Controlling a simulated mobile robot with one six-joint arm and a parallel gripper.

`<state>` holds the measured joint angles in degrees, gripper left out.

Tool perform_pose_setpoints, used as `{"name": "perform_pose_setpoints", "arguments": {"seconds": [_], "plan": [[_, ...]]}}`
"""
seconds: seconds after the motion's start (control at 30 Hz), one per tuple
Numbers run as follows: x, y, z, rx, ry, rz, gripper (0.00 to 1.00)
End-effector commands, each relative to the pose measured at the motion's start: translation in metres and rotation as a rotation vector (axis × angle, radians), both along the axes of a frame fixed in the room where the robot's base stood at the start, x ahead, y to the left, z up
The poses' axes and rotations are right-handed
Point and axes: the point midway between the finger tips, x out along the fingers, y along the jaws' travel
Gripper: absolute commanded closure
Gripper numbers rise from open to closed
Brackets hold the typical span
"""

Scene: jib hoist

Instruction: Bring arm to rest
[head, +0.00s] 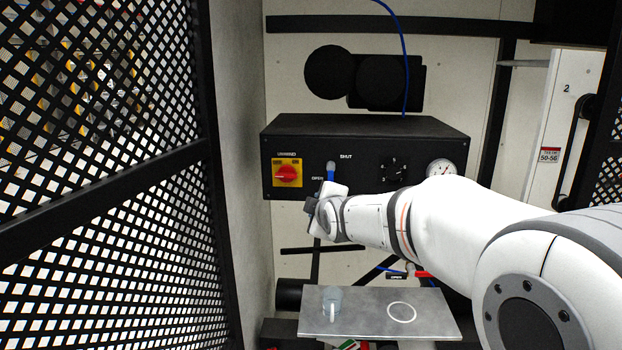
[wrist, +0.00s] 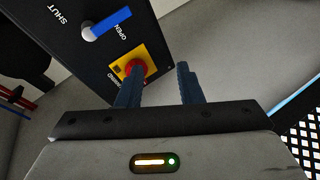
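My arm (head: 455,225) reaches in from the right in the head view, across the front of a black control box (head: 290,137). My gripper (head: 311,206) is in front of the box's lower edge, below the red rotary switch and the blue lever. In the wrist view my gripper (wrist: 158,78) has its two blue-grey fingers apart, with nothing held between them. The red switch on its yellow plate (wrist: 120,70) shows behind the left finger, partly covered. The blue lever (wrist: 110,24) is clear of the fingers in that view.
A grey metal shelf (head: 365,318) below my arm carries a small translucent cup (head: 332,302) and a white ring mark. A black mesh panel (head: 100,190) stands at the left. A gauge (head: 441,171) is on the box, close above my arm. A blue cable hangs behind.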

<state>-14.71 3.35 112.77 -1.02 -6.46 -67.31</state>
Motion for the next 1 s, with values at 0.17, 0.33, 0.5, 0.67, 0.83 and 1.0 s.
{"name": "perform_pose_setpoints", "arguments": {"seconds": [0.17, 0.33, 0.5, 0.67, 0.83, 1.0], "plan": [[-0.108, -0.080, -0.009, 0.292, 0.430, -0.324, 0.67], [-0.221, -0.128, -0.032, 0.526, 0.750, -0.701, 0.67], [-0.304, -0.149, -0.047, 0.661, 0.931, -1.006, 0.67], [-0.338, -0.154, -0.054, 0.708, 0.996, -1.140, 0.67], [-0.341, -0.155, -0.056, 0.713, 1.003, -1.156, 0.67], [-0.340, -0.154, -0.056, 0.712, 1.002, -1.154, 0.67]]}}
